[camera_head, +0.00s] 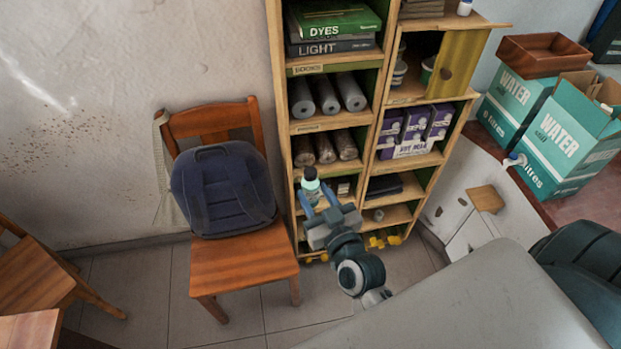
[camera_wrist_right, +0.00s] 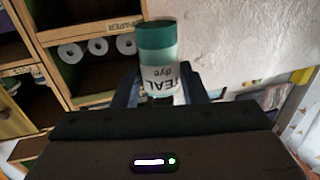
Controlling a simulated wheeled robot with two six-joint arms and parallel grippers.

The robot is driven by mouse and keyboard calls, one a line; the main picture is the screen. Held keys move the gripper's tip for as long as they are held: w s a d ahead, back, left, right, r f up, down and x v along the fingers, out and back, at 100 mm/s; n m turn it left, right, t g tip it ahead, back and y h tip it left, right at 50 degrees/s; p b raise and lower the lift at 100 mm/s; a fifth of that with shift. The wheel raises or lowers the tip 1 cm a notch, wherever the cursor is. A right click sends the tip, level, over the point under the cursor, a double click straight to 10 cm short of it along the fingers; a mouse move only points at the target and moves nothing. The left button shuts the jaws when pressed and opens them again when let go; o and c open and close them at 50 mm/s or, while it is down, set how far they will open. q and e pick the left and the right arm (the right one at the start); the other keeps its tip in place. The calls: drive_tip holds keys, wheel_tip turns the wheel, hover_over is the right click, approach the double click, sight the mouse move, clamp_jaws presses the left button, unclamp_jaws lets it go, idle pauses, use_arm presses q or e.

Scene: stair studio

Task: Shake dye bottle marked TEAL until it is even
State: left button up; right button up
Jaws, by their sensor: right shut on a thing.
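The dye bottle (camera_wrist_right: 157,50) has a teal upper part and a white label reading "EAL" and "Dye", upside down in the right wrist view. In the head view the bottle (camera_head: 310,180) is small, with a dark cap, in front of the shelf. My right gripper (camera_head: 318,193) is shut on it, with a blue finger on each side. In the right wrist view the gripper's fingers (camera_wrist_right: 160,90) press on the labelled part. Whether the dye inside is even cannot be told. My left gripper is not in view.
A wooden shelf (camera_head: 283,95) with rolls, books and boxes stands close behind the bottle. A chair (camera_head: 245,262) with a blue backpack (camera_head: 222,188) stands left of it. Water boxes (camera_head: 572,135) and a white cabinet (camera_head: 450,205) are at the right.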

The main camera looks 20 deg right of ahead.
sight(315, 206)
wheel_tip(315, 206, up, 3)
drive_tip(key=shift+r, duration=0.15)
drive_tip(key=shift+f, duration=3.65)
wheel_tip(315, 206, up, 7)
drive_tip(key=shift+r, duration=0.2)
wheel_tip(315, 206, down, 7)
drive_tip(key=shift+f, duration=0.2)
wheel_tip(315, 206, up, 7)
drive_tip(key=shift+r, duration=0.2)
wheel_tip(315, 206, down, 5)
drive_tip(key=shift+f, duration=1.15)
wheel_tip(315, 206, up, 7)
drive_tip(key=shift+r, duration=0.15)
